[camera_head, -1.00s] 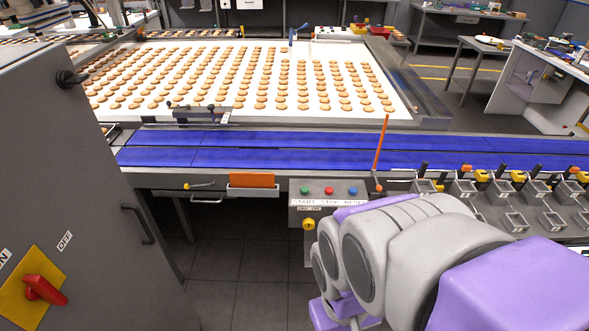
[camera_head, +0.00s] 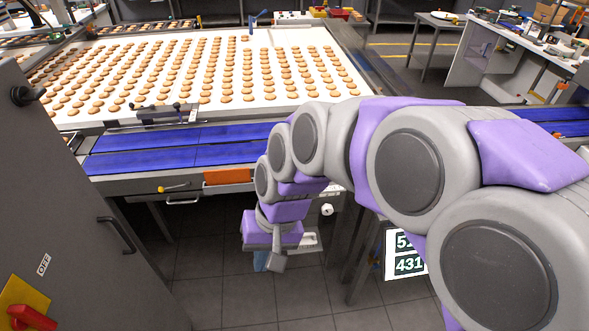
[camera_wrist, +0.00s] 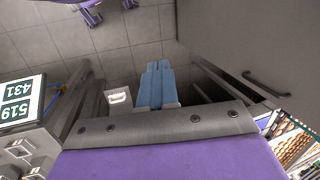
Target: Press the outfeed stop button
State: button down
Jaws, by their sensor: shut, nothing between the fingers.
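The start/stop/reset button panel is hidden behind my arm in the head view, so the red stop button does not show now. Only a grey edge, probably of its housing (camera_head: 334,198), shows right of my forearm. My gripper (camera_head: 261,262) points down below the conveyor's front edge, over the dark floor. In the wrist view its blue fingers (camera_wrist: 155,84) lie together, with nothing between them. No button can be made out at the fingertips in the wrist view.
A blue conveyor (camera_head: 150,162) runs behind my arm, with an orange plate (camera_head: 228,177) on its front. A grey cabinet (camera_head: 60,190) stands close at left. A lit number display (camera_head: 405,254) hangs at right; it also shows in the wrist view (camera_wrist: 20,100). Tiled floor lies below.

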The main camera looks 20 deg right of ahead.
jog(key=w+d+m+t+y+p, duration=0.25)
jog(key=w+d+m, duration=0.2)
jog(key=w, duration=0.95)
jog(key=w+d+m+t+y+p, duration=0.25)
jog(key=w+m, duration=0.35)
jog(key=w, duration=0.8)
jog(key=w+d+f+m+t+h+p, duration=0.1)
jog(key=w+d+f+m, duration=0.15)
jog(key=d, duration=0.45)
jog(key=w+d+f+m+t+h+p, duration=0.1)
jog(key=w+d+f+m+h, duration=0.1)
jog(key=d+f+m, duration=0.35)
jog(key=w+d+f+m+t+h, duration=0.1)
jog(key=w+d+f, duration=0.15)
jog(key=d, duration=0.65)
jog(key=shift+t, duration=0.3)
jog(key=f+b, duration=0.2)
jog(key=a+f+b, duration=0.1)
jog(key=f+b, duration=0.1)
jog(key=a+f+b, duration=0.1)
jog(key=f+b, duration=0.1)
jog(key=shift+w, duration=0.15)
jog(key=shift+f, duration=0.4)
jog(key=shift+d+f+b, duration=0.25)
jog(key=shift+f+b, duration=0.2)
jog(key=shift+f, duration=0.15)
jog(key=shift+d+f, duration=0.1)
jog(key=shift+d, duration=0.35)
jog(key=shift+a, duration=0.55)
